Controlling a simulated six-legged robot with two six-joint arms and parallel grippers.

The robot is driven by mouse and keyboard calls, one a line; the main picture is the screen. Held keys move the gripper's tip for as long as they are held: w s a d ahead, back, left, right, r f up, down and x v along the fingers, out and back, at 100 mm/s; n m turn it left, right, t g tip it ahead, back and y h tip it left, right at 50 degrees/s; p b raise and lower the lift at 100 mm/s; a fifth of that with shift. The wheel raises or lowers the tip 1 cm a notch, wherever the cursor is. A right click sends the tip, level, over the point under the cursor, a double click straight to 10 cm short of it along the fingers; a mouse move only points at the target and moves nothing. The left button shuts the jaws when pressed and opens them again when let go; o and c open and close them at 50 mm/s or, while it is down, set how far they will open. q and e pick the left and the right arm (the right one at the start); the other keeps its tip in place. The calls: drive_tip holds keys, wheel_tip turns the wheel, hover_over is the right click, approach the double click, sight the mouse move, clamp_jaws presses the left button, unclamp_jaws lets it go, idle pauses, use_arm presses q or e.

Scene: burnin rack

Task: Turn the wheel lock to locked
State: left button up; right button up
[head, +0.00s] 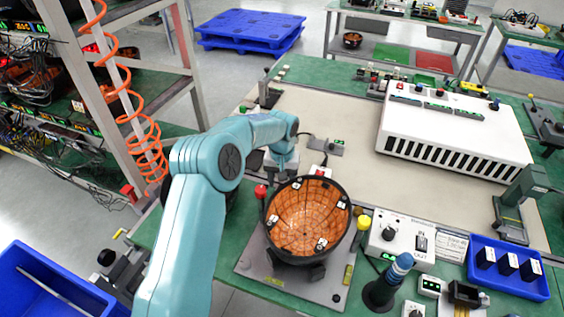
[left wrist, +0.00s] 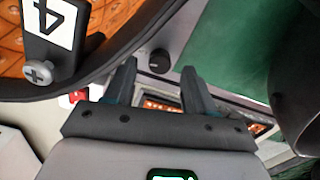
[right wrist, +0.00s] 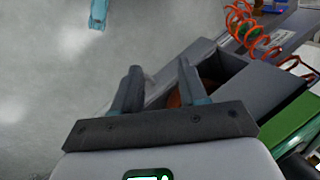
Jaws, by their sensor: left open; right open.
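I cannot pick out with certainty which part is the wheel lock. In the left wrist view a small black knob (left wrist: 160,61) shows between and just beyond the open fingertips of my left gripper (left wrist: 155,78); I cannot tell if they touch it. In the head view my left arm reaches over to the far side of an orange-lined black bowl (head: 305,217), where my left gripper (head: 284,164) points down, partly hidden. My right gripper (right wrist: 158,75) is open and empty in the right wrist view, and out of the head view.
The bowl stands on a grey plate (head: 258,263) with a red knob (head: 260,191) beside it. A control box (head: 392,236), a blue tray (head: 515,284) and a white slotted unit (head: 450,125) lie to the right. A rack with an orange coiled cable (head: 147,130) stands left. Grey floor (right wrist: 60,90) shows near my right gripper.

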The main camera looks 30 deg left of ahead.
use_arm(q)
wheel_tip(320, 180, up, 14)
drive_tip(key=shift+r, duration=0.15)
idle(0.3)
wheel_tip(320, 180, down, 16)
drive_tip(key=n, duration=0.5)
drive_tip(key=n+b, duration=0.1)
drive_tip(key=n, duration=0.4)
drive_tip(key=n+b, duration=0.1)
drive_tip(key=n, duration=0.4)
drive_tip(key=shift+d+f, duration=0.1)
drive_tip(key=shift+f, duration=0.15)
